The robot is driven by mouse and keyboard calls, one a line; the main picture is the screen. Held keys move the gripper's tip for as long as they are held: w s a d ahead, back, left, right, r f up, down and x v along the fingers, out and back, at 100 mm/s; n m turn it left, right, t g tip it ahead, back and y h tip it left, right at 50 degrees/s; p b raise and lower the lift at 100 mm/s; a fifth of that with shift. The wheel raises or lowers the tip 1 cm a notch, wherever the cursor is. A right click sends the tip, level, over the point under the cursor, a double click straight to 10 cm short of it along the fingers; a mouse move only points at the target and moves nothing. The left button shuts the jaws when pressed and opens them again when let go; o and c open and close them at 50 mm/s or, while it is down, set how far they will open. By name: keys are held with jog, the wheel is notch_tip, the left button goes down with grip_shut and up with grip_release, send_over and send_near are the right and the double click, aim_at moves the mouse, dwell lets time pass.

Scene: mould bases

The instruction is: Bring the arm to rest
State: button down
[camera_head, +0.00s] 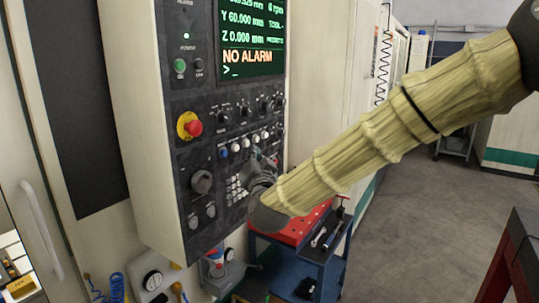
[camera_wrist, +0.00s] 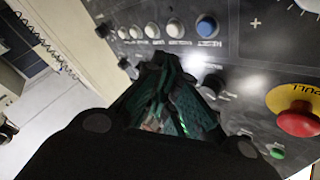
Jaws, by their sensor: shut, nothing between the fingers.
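My arm, in a ribbed yellowish sleeve, reaches in from the upper right in the head view. My gripper (camera_head: 259,170) is at its end, in front of the lower part of the machine's control panel (camera_head: 222,112). In the wrist view my gripper (camera_wrist: 165,62) is shut and empty, its fingertips close together. The panel (camera_wrist: 262,45) lies just beyond the fingertips there. I cannot tell whether they touch it. Part of the keypad is hidden behind my gripper in the head view.
A red emergency button (camera_head: 194,128) sits on the panel's left; it is close on the right in the wrist view (camera_wrist: 299,119). The screen (camera_head: 250,38) reads "NO ALARM". A blue cart with a red top (camera_head: 296,229) stands below my arm. The grey floor (camera_head: 420,215) at right is open.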

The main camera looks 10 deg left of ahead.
jog(key=s+d+f+n+g+h, duration=0.15)
jog(key=d+f, duration=0.25)
jog(key=f, duration=0.9)
jog(key=d+f+m+g, duration=0.1)
jog(key=d+f+g, duration=0.3)
jog(key=f, duration=0.8)
jog(key=s+d+f+g+h+b, duration=0.1)
jog(key=s+d+f, duration=0.45)
jog(key=f, duration=0.45)
jog(key=s+d+f+g+h+b, duration=0.15)
jog(key=s+d+f, duration=0.35)
jog(key=f, duration=0.6)
jog(key=s+d+f+n+g+h, duration=0.15)
jog(key=s+d+f+g, duration=0.35)
jog(key=s+d+f, duration=0.8)
jog(key=s+d+f+g, duration=0.1)
jog(key=s+d+f, duration=0.1)
jog(key=s, duration=0.5)
jog(key=s+d+f+g+h, duration=0.1)
jog(key=s+d+f+g, duration=0.1)
jog(key=s+d, duration=0.3)
jog(key=s+d+f+g+h, duration=0.1)
jog(key=s+d+f, duration=0.3)
jog(key=s, duration=0.5)
jog(key=shift+s+d+f+g, duration=0.2)
jog(key=shift+s+d+g, duration=0.05)
jog(key=shift+g, duration=0.05)
jog(key=shift+h, duration=0.25)
